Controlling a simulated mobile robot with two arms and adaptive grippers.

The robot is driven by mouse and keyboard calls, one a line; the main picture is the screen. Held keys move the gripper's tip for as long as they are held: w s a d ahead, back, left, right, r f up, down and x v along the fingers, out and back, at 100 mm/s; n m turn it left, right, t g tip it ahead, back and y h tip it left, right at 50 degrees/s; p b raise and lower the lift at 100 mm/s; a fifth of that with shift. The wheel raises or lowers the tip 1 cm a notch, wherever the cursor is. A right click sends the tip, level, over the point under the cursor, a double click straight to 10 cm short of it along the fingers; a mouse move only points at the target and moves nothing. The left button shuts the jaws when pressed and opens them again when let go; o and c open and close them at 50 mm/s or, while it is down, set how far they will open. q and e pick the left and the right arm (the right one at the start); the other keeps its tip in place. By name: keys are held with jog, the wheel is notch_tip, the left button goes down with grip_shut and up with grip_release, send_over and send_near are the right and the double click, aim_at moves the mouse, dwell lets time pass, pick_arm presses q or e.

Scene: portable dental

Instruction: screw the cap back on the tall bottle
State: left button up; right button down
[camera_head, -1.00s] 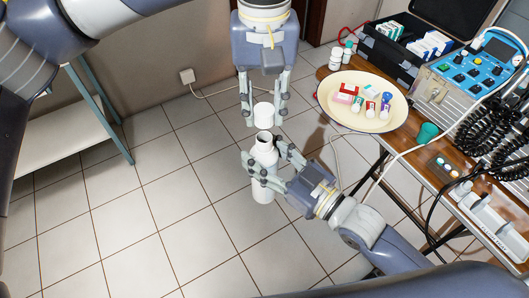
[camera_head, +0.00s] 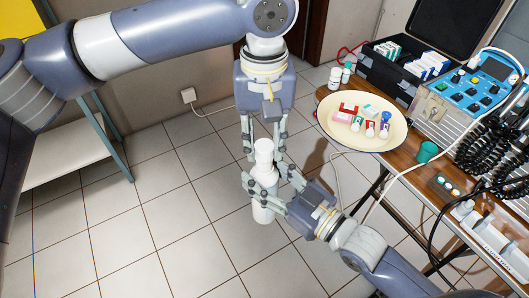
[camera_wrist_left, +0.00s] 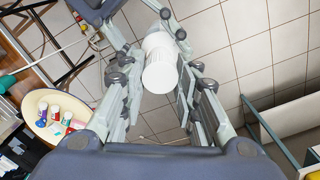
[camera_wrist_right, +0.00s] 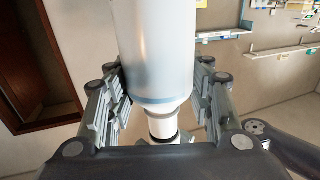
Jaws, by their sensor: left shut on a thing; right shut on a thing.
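The tall white bottle (camera_head: 263,212) is upright in the head view, held above the floor by my right gripper (camera_head: 266,184), which is shut around its upper body. The white cap (camera_head: 264,146) is at the bottle's mouth, between the fingers of my left gripper (camera_head: 264,154), which points down from above. In the left wrist view the cap (camera_wrist_left: 160,76) lies in line with the bottle. In the right wrist view the bottle (camera_wrist_right: 155,50) appears upside down, with the cap (camera_wrist_right: 162,128) against its neck. I cannot tell whether the threads are engaged.
A wooden table (camera_head: 412,164) at the right carries a cream oval tray (camera_head: 340,136) with small bottles and boxes. Two small white bottles (camera_head: 336,76), a black case (camera_head: 388,87) and a blue instrument unit (camera_head: 470,88) stand there too.

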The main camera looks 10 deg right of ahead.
dwell(0.3)
pick_arm(q)
jog(key=shift+f, duration=0.9)
jog(key=shift+f, duration=0.55)
